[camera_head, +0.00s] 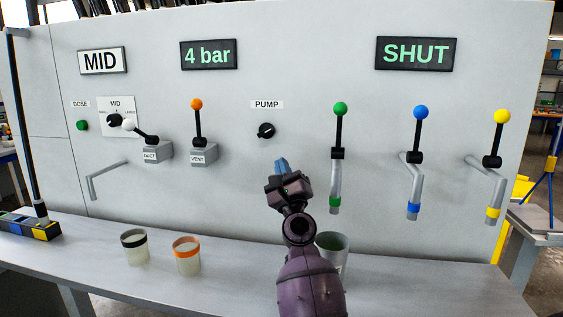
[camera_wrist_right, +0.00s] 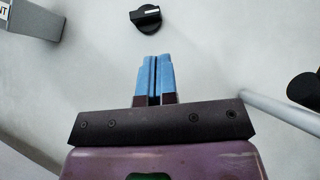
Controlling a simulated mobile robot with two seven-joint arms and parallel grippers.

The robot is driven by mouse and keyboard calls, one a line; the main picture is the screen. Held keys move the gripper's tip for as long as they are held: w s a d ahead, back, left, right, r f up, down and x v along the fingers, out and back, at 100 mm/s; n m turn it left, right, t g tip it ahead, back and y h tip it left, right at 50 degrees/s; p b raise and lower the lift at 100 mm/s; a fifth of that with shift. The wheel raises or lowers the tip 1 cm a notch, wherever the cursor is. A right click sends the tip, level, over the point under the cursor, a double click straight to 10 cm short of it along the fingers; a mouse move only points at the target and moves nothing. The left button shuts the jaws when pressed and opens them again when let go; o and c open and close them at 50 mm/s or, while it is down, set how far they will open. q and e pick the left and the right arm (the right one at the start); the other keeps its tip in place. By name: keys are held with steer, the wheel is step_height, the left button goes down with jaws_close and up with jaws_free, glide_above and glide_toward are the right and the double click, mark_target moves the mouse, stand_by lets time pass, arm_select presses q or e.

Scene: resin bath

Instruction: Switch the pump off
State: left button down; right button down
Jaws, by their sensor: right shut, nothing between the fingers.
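The pump switch is a black rotary knob (camera_head: 266,130) on the grey panel, under a white label reading PUMP (camera_head: 267,104). In the right wrist view the knob (camera_wrist_right: 146,18) is near the top, with a white mark on its bar. The bar lies nearly level there, slightly tilted. My right gripper (camera_head: 281,166) is below the knob and apart from it. In the right wrist view its blue fingertips (camera_wrist_right: 155,72) are together with nothing between them, pointing up toward the knob. My left gripper is not in view.
An orange-topped vent lever (camera_head: 197,120) is left of the knob; a green-topped lever (camera_head: 340,130) with a spout is right. Displays read 4 bar (camera_head: 208,54) and SHUT (camera_head: 416,53). A grey-green cup (camera_head: 334,247), an orange-banded cup (camera_head: 187,258) and a black-banded cup (camera_head: 135,249) stand on the bench.

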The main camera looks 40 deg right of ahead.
mark_target(273, 130)
steer(key=x, duration=0.8)
steer(key=shift+w+r+p, duration=0.1)
steer(key=shift+w+p, duration=0.05)
steer(key=shift+p, duration=0.15)
steer(key=shift+d, duration=0.1)
